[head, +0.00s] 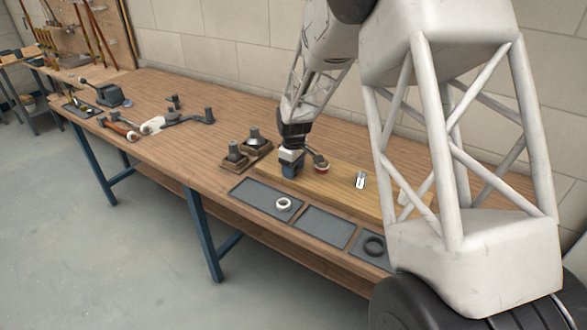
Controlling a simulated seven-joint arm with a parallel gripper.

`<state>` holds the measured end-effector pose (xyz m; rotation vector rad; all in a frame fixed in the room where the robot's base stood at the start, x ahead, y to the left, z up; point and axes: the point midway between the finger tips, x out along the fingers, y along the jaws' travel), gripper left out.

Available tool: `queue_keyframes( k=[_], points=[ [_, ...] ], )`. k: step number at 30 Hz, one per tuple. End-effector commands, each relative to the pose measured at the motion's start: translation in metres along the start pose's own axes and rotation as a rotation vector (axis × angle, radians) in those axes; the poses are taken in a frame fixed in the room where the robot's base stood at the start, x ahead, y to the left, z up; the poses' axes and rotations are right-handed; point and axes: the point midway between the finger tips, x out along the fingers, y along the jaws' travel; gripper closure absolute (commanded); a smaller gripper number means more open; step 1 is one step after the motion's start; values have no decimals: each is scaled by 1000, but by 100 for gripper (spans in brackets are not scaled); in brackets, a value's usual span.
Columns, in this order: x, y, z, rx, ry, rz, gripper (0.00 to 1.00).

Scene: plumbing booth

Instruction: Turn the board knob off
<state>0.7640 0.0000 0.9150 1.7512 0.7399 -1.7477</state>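A light wooden board (335,187) lies along the workbench. My arm reaches down from above, and my gripper (290,168) is at the board's left end. A dark blue shape shows at the gripper's tip; I cannot tell whether it is the fingers or a part on the board. A round fitting with a red rim and dark top (321,165) sits on the board just right of the gripper. A small metal fitting (360,180) stands farther right, and a white piece (404,197) is near the right end. Which is the knob, and its setting, is unclear.
Grey mats (325,228) lie in front of the board, with a white ring (283,204) and a black ring (374,246). Two dark fittings on wooden blocks (234,158) stand left of my gripper.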

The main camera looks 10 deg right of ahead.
Motion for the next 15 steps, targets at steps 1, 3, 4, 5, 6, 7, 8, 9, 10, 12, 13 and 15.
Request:
queue_keyframes(
  k=[1, 3, 4, 5, 6, 7, 8, 9, 10, 12, 13, 15],
  points=[
    [0, 0, 0, 0, 0, 0, 40],
    [1, 0, 0, 0, -1, -1, 40],
    [1, 0, 0, 0, -1, -1, 40],
    [1, 0, 0, 0, -1, -1, 40],
    [1, 0, 0, 0, -1, -1, 40],
    [1, 0, 0, 0, -1, -1, 40],
    [1, 0, 0, 0, -1, -1, 40],
    [0, 0, 0, 0, -1, -1, 40],
    [0, 0, 0, 0, -1, -1, 40],
    [-2, 0, 0, 0, -1, -1, 40],
    [-4, 0, 0, 0, -1, -1, 40],
    [-9, 0, 0, 0, -1, -1, 40]
  ],
)
